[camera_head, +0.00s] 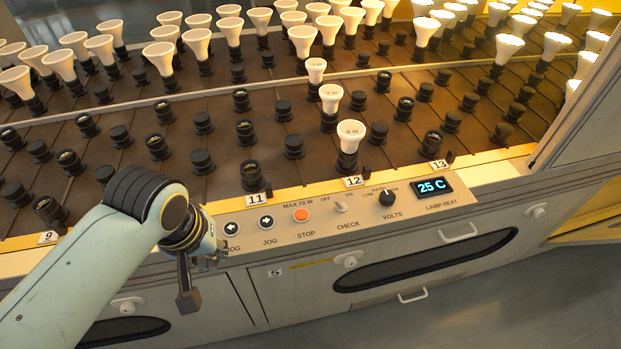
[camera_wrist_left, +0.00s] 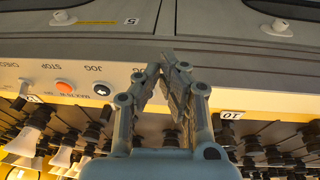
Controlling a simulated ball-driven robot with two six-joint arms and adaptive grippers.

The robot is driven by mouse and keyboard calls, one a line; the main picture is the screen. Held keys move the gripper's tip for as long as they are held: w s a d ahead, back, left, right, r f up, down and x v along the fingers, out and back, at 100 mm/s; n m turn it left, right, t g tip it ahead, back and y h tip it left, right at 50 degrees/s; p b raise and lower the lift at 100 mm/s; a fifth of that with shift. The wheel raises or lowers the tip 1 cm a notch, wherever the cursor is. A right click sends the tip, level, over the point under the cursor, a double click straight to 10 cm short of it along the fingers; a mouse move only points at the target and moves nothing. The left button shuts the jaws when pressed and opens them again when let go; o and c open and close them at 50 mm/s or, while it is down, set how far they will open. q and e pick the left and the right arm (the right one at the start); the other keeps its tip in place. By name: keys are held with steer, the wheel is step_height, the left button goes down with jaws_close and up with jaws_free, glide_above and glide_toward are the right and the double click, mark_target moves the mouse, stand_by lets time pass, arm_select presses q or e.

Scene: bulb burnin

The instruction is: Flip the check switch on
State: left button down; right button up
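The check switch (camera_head: 340,207) is a small pale toggle on the front control panel, above the word CHECK and between OFF and ON labels. It is too small to tell which way its lever leans. My left gripper (camera_head: 188,299) hangs in front of the panel's left end, left of the switch and apart from it. In the left wrist view my left gripper's fingers (camera_wrist_left: 164,66) come together at their tips with nothing visible between them. In that view the panel's CHECK lettering is cut by the left edge. My right gripper is not in view.
Two JOG buttons (camera_head: 266,222) and an orange STOP button (camera_head: 301,215) lie between my gripper and the switch. A black VOLTS knob (camera_head: 388,198) and lamp heat display (camera_head: 433,187) are to its right. Bulbs (camera_head: 350,135) stand in sockets behind. Drawers are below.

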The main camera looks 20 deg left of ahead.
mark_target(321, 209)
arm_select(q)
steer(key=w+d+r+n, duration=0.1)
steer(key=w+n, duration=0.2)
steer(key=w+d+r+n+p, duration=0.1)
steer(key=w+d+r+n, duration=0.1)
steer(key=w+n, duration=0.1)
steer(key=w+d+r+n+h, duration=0.1)
steer(key=w+d+r+n, duration=0.1)
steer(key=w+n, duration=0.1)
steer(key=shift+w+d+n+g, duration=0.2)
steer(key=shift+w+n+g, duration=0.1)
steer(key=shift+g, duration=0.1)
steer(key=w+d+r+n+h+p, duration=0.1)
steer(key=w+d+r+n, duration=0.2)
steer(key=w+d+n, duration=0.3)
steer(key=w+n, duration=0.1)
steer(key=n, duration=0.1)
steer(key=shift+w+r+n+g, duration=0.2)
steer(key=shift+r+n+g, duration=0.1)
steer(key=shift+r+n, duration=0.1)
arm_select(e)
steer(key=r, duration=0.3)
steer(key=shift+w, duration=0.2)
arm_select(q)
steer(key=shift+a, duration=0.1)
